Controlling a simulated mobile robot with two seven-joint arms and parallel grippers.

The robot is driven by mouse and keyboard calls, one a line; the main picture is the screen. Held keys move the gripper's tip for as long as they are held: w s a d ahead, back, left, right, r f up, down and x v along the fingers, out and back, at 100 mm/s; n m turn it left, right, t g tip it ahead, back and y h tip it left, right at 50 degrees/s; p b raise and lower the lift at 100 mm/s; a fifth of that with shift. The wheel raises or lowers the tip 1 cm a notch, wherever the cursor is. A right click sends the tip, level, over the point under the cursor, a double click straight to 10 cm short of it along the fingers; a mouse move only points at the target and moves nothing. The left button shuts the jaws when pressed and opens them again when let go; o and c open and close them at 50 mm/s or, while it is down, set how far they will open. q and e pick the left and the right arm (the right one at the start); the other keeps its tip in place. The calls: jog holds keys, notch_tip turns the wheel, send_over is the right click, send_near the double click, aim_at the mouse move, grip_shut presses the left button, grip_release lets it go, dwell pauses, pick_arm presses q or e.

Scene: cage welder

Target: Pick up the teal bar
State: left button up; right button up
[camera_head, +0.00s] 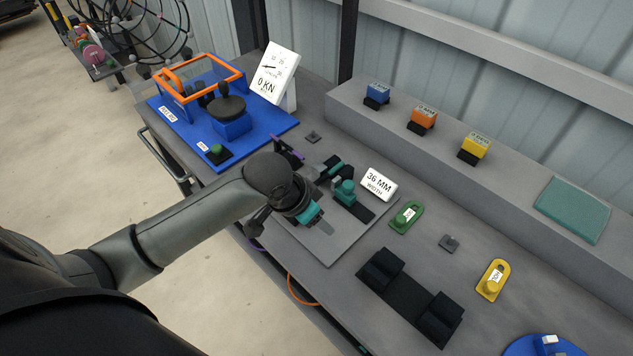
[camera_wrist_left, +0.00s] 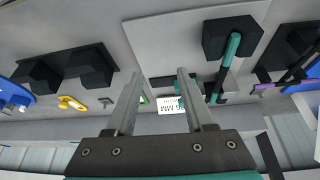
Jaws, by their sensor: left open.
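The teal bar (camera_wrist_left: 227,68) shows in the left wrist view, right of my fingers. One end lies over a black block (camera_wrist_left: 213,42) and the bar slants down from there toward a black and teal fixture. In the head view my arm and gripper hide much of this area, and I cannot clearly separate the bar from the teal fixture (camera_head: 345,192). My left gripper (camera_head: 325,228) is over the grey plate (camera_head: 338,243), pointing down. My right gripper is not in view.
A white "36 MM" display (camera_head: 379,184) stands behind the plate. A blue-based press (camera_head: 165,125) is at the left. Black blocks (camera_head: 410,300) stand at the front right. A purple rod (camera_wrist_left: 285,82) is beyond the teal bar. Green (camera_head: 406,216) and yellow (camera_head: 493,280) tags lie on the right.

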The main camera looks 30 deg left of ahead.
pick_arm(q)
jog(key=n, duration=0.1)
send_near(316, 184)
jog(key=shift+w+d+f+y+b, duration=0.15)
jog(key=shift+f+y+b, duration=0.1)
jog(key=shift+f, duration=0.25)
jog(key=shift+w+d+f+y+b, duration=0.15)
jog(key=shift+w+f+b, duration=0.1)
jog(key=shift+f, duration=0.3)
jog(key=shift+s+b+x, duration=0.2)
jog(key=shift+b+x, duration=0.3)
jog(key=shift+x, duration=2.1)
jog(key=shift+a+f, duration=0.1)
jog(key=shift+a, duration=0.05)
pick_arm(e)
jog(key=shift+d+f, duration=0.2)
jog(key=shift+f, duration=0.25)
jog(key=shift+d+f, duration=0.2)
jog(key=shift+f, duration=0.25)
pick_arm(q)
grip_shut()
